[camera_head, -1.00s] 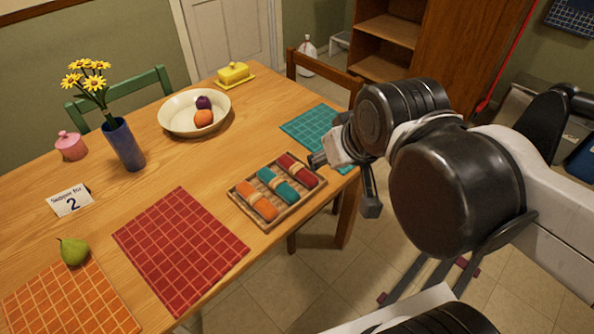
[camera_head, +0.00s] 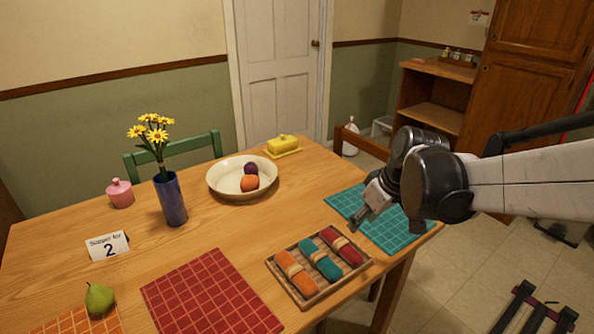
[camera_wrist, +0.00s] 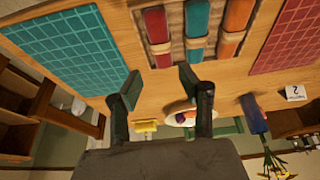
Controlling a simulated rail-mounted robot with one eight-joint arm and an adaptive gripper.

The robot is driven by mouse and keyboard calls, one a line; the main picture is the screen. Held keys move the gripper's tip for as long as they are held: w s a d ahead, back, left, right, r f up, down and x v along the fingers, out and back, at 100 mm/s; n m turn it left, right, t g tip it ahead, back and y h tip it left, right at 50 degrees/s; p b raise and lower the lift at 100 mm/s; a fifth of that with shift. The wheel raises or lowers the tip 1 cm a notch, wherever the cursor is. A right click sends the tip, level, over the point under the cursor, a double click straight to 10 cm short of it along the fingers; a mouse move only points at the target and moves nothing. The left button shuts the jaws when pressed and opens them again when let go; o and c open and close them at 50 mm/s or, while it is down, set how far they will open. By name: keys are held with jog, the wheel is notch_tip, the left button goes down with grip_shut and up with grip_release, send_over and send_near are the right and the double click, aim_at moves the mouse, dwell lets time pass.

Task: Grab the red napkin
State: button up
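The red napkin (camera_head: 341,246) is a roll with a tan band around it. It lies at the right end of a wooden tray (camera_head: 339,285), beside a teal napkin (camera_head: 320,261) and an orange napkin (camera_head: 296,274). My gripper (camera_head: 366,216) is above the table, just behind the tray's right end and near the teal placemat. In the wrist view the red napkin (camera_wrist: 157,28) shows beyond my open fingers (camera_wrist: 160,84), close to the left finger's side. Nothing is between the fingertips, and they appear apart from the napkin.
A teal placemat (camera_head: 384,224) lies right of the tray and a red placemat (camera_head: 212,298) left of it. A white bowl (camera_head: 243,193) with fruit, a yellow butter dish (camera_head: 283,145) and a blue vase (camera_head: 171,200) with flowers stand farther back. Bare table surrounds the tray's back side.

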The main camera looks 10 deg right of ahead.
jog(key=b, duration=0.3)
send_near(341, 242)
jog(key=x, duration=0.5)
jog(key=shift+s+d+f, duration=0.1)
jog(key=shift+s+d, duration=0.1)
jog(key=shift+s, duration=0.1)
jog(key=shift+b+x, duration=0.8)
jog(key=shift+x, duration=1.85)
jog(key=shift+w+a, duration=0.1)
jog(key=shift+w, duration=0.05)
jog(key=c, duration=0.9)
jog(key=shift+r, duration=0.25)
